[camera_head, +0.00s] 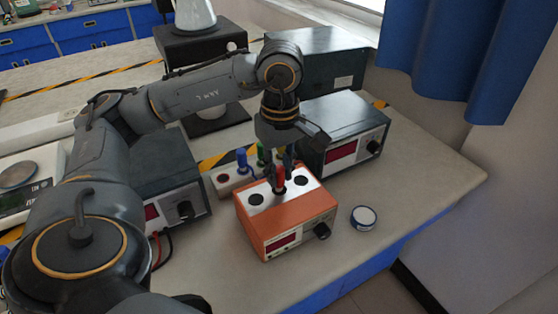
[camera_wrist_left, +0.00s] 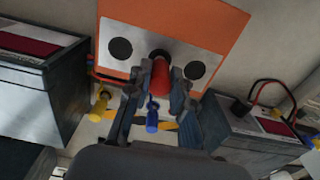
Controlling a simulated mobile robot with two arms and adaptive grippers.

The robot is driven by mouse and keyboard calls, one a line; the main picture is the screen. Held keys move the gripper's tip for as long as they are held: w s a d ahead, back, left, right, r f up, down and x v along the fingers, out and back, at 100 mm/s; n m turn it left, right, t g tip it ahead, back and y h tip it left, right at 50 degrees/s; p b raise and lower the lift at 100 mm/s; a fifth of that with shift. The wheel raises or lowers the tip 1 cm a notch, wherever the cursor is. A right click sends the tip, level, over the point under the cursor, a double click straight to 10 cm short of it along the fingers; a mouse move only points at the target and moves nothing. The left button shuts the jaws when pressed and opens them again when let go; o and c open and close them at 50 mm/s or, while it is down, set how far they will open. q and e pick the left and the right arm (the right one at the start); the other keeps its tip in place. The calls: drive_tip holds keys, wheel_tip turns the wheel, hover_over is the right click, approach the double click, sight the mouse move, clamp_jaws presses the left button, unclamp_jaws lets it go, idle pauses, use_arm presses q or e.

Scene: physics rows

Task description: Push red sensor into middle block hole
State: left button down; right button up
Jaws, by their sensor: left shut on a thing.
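The red sensor (camera_head: 280,177) is held by my left gripper (camera_head: 281,183), which is shut on it. The orange block (camera_head: 276,225) has a white top with dark holes in a row. In the head view the sensor's lower end is at the middle hole, between the two outer holes. In the left wrist view the red sensor (camera_wrist_left: 162,72) is between the fingers (camera_wrist_left: 161,92), and the middle hole (camera_wrist_left: 159,54) shows just beyond its tip. I cannot tell how deep the sensor sits. My right gripper is not in view.
A blue sensor (camera_head: 242,160) stands in a light rack behind the orange block, with yellow and green ones near it. Dark instrument boxes (camera_head: 343,133) stand right and left (camera_head: 167,177). A small round container (camera_head: 364,217) lies to the right. The table's front right is clear.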

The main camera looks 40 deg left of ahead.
use_arm(q)
drive_tip(key=shift+f, duration=0.4)
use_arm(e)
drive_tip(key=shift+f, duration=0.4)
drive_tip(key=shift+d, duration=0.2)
use_arm(q)
drive_tip(key=c, duration=0.7)
unclamp_jaws()
drive_tip(key=shift+r, duration=0.1)
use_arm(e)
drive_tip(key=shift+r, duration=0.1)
use_arm(q)
drive_tip(key=shift+r+p, duration=0.8)
drive_tip(key=shift+r, duration=0.7)
drive_tip(key=shift+r+p, duration=1.2)
drive_tip(key=shift+r, duration=0.6)
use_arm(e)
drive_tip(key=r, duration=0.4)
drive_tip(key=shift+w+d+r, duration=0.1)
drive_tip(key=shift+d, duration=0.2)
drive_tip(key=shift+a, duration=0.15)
